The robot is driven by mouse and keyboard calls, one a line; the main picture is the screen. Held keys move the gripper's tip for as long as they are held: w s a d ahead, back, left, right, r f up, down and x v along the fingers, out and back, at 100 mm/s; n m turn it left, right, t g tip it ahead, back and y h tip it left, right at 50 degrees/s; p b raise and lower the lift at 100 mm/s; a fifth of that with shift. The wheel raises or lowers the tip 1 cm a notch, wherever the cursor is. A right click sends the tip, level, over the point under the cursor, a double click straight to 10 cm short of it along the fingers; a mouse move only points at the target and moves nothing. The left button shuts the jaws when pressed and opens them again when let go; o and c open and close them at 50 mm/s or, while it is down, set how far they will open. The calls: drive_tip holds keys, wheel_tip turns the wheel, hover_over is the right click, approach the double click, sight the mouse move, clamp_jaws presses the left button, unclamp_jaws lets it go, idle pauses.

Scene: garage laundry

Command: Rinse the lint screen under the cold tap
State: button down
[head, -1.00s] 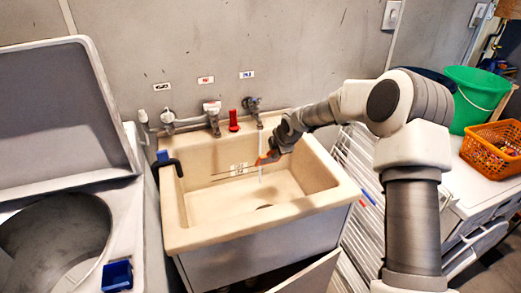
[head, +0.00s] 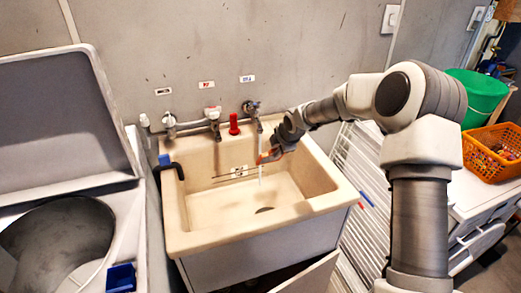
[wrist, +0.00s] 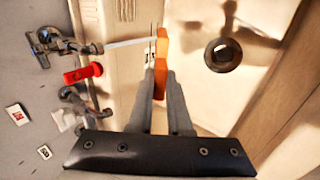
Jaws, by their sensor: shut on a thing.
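The lint screen shows as an orange-edged piece (wrist: 161,48), nearly edge-on, in my gripper. My gripper (wrist: 162,78) is shut on it, fingers together. In the head view the lint screen (head: 264,157) is held over the sink basin, below and slightly right of the tap. The cold tap (head: 252,108), under the blue-marked label, is running. Its water stream (wrist: 130,43) reaches the orange edge in the wrist view. The stream also shows as a thin line into the basin in the head view (head: 261,172). The screen's mesh face is not clearly visible.
The beige sink (head: 176,225) has raised rims close around my gripper. Its drain (wrist: 222,54) is open. A red bottle-like thing (head: 234,124) stands by the other taps on the back ledge. An open-lidded washer (head: 125,215) is left; a white rack (head: 352,165) is right.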

drive_tip(key=w+p+v, duration=0.1)
drive_tip(key=p+v, duration=0.3)
drive_tip(key=v, duration=0.3)
drive_tip(key=shift+a+r+p, duration=0.2)
drive_tip(key=shift+r+p, duration=0.1)
drive_tip(key=shift+r, duration=0.15)
idle(0.4)
